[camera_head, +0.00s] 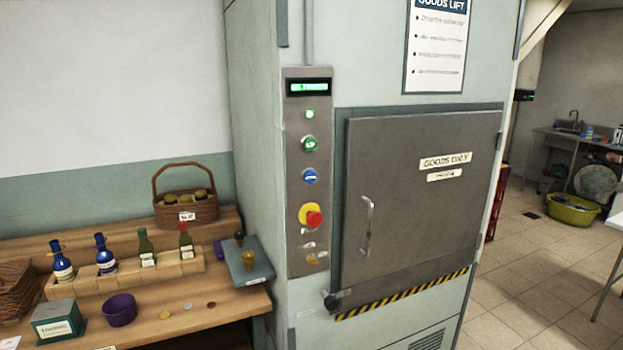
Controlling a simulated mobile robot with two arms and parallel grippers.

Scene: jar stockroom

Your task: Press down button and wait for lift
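The goods lift is a pale grey-green cabinet (258,150) with a shut grey metal door (415,215) and a vertical door handle (367,225). Left of the door is a steel control panel (296,245). It carries a lit green display (309,87), too small to read, and a small glowing green lamp (309,114). Below are a green button (309,144), a blue button (309,176) and a red emergency knob (313,217) on a yellow base. I cannot read which button is down. Neither gripper is in view.
A wooden counter (215,300) at left holds bottles (62,262), a purple bowl (120,309), a green box (58,322) and a wicker basket (186,208). Open tiled floor (540,280) lies right of the lift, with a yellow-green tub (572,212) and a sink table (570,140) beyond.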

